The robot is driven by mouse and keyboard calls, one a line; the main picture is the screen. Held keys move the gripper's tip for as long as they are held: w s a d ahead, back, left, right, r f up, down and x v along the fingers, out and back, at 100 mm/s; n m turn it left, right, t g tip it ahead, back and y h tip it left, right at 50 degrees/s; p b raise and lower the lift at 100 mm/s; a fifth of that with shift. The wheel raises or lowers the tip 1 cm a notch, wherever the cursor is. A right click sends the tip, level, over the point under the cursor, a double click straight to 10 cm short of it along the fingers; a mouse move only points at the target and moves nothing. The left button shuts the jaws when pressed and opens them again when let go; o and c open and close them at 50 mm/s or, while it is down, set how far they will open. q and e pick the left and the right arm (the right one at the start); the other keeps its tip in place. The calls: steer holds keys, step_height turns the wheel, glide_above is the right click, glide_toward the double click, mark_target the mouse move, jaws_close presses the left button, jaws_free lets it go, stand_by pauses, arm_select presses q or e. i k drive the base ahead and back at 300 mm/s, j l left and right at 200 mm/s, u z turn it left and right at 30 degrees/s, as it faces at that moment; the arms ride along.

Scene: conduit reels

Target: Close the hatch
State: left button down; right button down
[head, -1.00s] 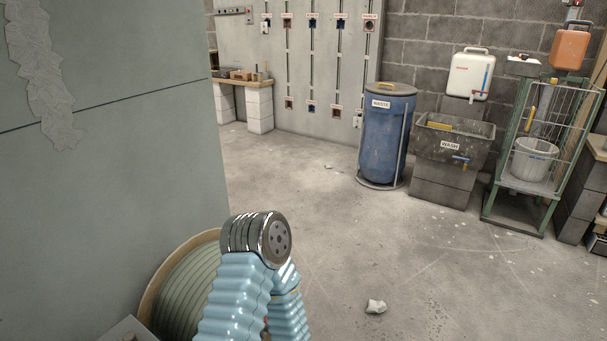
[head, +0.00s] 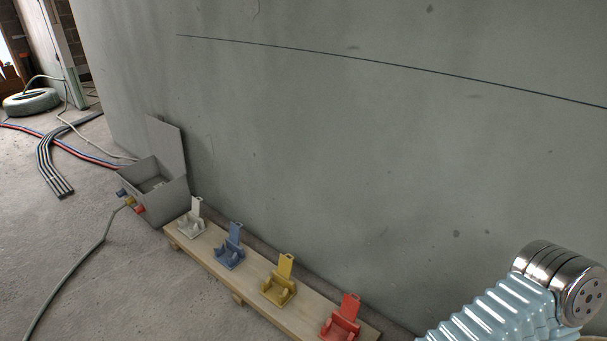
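A grey box (head: 161,200) stands on the floor against the wall, left of centre. Its flat grey lid (head: 166,145) is raised, standing nearly upright at the back, so the box is open on top. No other hatch shows, and I cannot tell for certain that this lid is the hatch. Blue, yellow and red fittings (head: 130,202) stick out of the box's left side. One of my arms, in a pale blue ribbed sleeve with a metal joint, shows at the lower right, far from the box. Neither gripper shows.
A low wooden bench (head: 261,290) beside the box carries white (head: 191,222), blue (head: 230,250), yellow (head: 279,285) and red (head: 342,322) clamps with raised flaps. A grey-green hose (head: 82,262), dark conduits (head: 52,165) and a coil (head: 31,102) lie left.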

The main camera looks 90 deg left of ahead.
mark_target(166, 142)
steer(key=u, duration=3.9)
steer(key=i+j+u, duration=0.1)
steer(key=i+u, duration=0.4)
steer(key=i, duration=1.7)
steer(key=i+j, duration=0.1)
steer(key=i, duration=1)
steer(key=l+z, duration=0.05)
